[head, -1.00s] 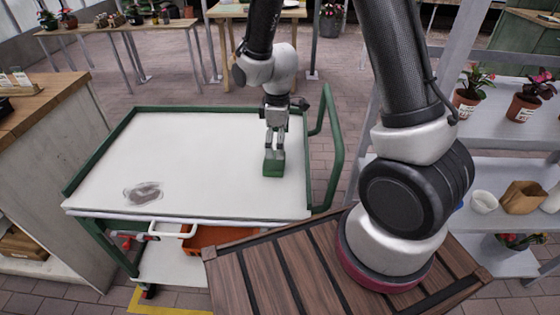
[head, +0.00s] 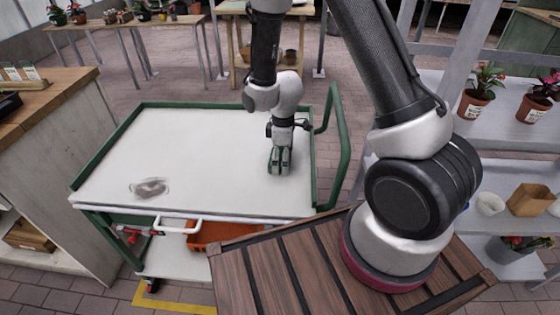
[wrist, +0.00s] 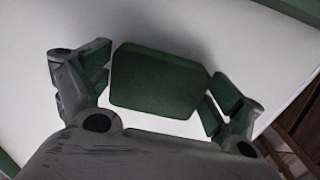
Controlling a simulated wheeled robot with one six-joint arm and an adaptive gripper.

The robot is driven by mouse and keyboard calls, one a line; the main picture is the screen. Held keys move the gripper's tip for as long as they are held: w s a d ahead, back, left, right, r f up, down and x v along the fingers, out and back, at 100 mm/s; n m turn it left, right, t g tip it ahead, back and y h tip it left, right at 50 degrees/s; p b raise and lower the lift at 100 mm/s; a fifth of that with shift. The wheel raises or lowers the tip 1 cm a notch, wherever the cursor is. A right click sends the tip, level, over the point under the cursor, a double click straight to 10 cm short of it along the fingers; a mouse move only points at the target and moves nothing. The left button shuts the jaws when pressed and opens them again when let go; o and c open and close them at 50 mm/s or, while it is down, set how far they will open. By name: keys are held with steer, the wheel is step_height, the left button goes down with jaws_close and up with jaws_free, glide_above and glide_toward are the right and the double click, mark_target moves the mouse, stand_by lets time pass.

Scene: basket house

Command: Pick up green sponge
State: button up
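The green sponge (wrist: 158,80) is a dark green block on the white top of the cart (head: 190,150), near its right side. In the wrist view it lies between the two fingers of my gripper (wrist: 160,88). The fingers are spread, one on each side, with what look like narrow gaps to the sponge. In the head view my gripper (head: 280,160) is low over the cart, and its fingers hide most of the sponge. I cannot tell whether either finger touches it.
A blurred grey-brown patch (head: 149,188) shows at the front left of the cart top. The cart's green rim (head: 313,150) runs close to the right of my gripper. Shelves with potted plants (head: 479,90) stand at the right. The middle of the cart top is clear.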

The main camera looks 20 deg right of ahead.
steer(key=shift+c, duration=1)
steer(key=shift+r, duration=0.55)
step_height(320, 180, up, 9)
steer(key=shift+o, duration=0.7)
steer(key=c, duration=0.4)
steer(key=shift+a+f, duration=0.1)
